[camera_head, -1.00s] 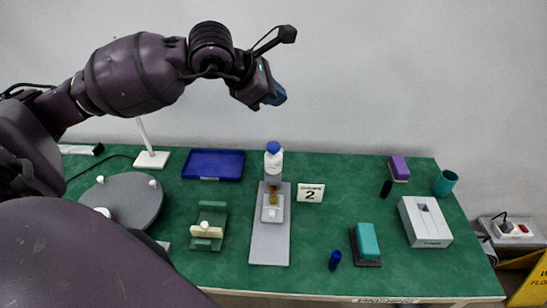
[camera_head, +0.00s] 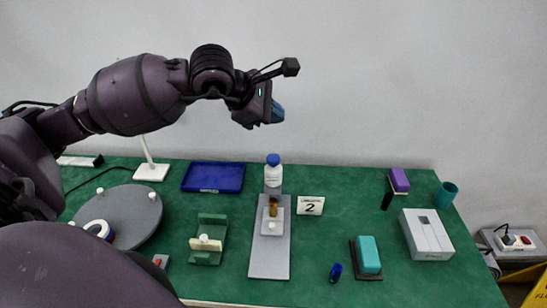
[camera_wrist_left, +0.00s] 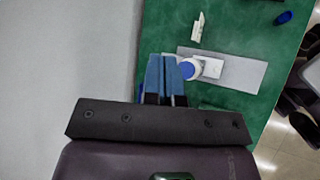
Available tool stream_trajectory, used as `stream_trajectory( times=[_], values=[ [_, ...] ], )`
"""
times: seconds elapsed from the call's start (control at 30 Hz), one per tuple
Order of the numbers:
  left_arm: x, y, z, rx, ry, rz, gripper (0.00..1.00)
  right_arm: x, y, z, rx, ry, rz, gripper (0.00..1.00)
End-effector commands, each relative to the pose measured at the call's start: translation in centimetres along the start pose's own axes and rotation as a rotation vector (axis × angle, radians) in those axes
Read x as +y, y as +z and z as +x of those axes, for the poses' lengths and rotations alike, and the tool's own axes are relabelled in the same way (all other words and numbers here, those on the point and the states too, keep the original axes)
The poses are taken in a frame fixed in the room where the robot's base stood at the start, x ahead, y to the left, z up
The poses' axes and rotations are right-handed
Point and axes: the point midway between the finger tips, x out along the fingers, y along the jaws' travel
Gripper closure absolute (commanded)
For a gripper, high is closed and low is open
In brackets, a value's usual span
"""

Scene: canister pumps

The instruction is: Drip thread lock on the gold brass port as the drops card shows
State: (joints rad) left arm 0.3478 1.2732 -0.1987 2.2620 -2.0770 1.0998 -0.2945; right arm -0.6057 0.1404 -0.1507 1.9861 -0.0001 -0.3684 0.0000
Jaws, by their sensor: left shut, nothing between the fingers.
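The gold brass port (camera_head: 273,208) stands on a white block on a grey plate (camera_head: 269,262) at the table's middle. A white bottle with a blue cap (camera_head: 274,174) stands upright behind it; its cap also shows in the left wrist view (camera_wrist_left: 189,69). The drops card (camera_head: 311,206), reading 2, stands to the right; it shows edge-on in the wrist view (camera_wrist_left: 198,28). My left gripper (camera_head: 278,112) is shut and empty, in the air above the bottle; its blue fingers (camera_wrist_left: 163,62) lie together. My right gripper is out of view.
A blue tray (camera_head: 214,177), a grey round disc (camera_head: 130,228) and a green fixture (camera_head: 208,240) are at left. A teal-topped block (camera_head: 368,256), a blue cylinder (camera_head: 335,272), a white box (camera_head: 427,235), a purple block (camera_head: 399,180) and a teal cup (camera_head: 446,194) are at right.

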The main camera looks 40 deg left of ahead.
Motion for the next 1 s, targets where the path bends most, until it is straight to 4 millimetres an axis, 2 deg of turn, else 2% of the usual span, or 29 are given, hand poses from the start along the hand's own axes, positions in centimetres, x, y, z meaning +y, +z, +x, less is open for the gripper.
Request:
stream_trajectory(
  times=[0.2, 0.5, 0.7, 1.0],
  values=[
    [-1.6, -1.5, 2.1, 0.003, -0.006, -0.002, 1.0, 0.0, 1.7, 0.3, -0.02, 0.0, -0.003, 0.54],
    [-3.3, -3.3, 4.5, 0.003, -0.006, -0.002, 1.0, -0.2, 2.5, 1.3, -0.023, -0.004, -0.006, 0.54],
    [-3.9, -3.8, 5.3, 0.001, -0.003, -0.001, 1.0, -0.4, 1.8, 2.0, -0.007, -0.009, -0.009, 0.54],
    [-3.9, -3.9, 5.3, 0.0, 0.0, -0.001, 1.0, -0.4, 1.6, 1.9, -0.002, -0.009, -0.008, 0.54]
  ],
)
